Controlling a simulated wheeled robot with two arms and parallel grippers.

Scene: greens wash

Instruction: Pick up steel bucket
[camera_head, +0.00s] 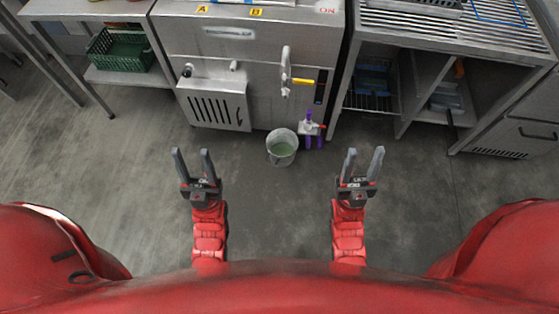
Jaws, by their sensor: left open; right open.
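The steel bucket (271,148) stands upright on the floor, close to the front of the steel washing machine. Its inside looks pale green, and I cannot tell whether that is liquid. My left gripper (193,157) is open and empty, to the left of the bucket and nearer to me. My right gripper (365,158) is open and empty, to the right of the bucket and nearer to me. Neither gripper touches the bucket.
The steel washing machine (262,68) stands behind the bucket. A purple and white item (309,128) is just right of the bucket. A steel shelf unit (433,45) stands at right, and a green crate (120,48) sits on a shelf at left. The floor between my grippers is clear.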

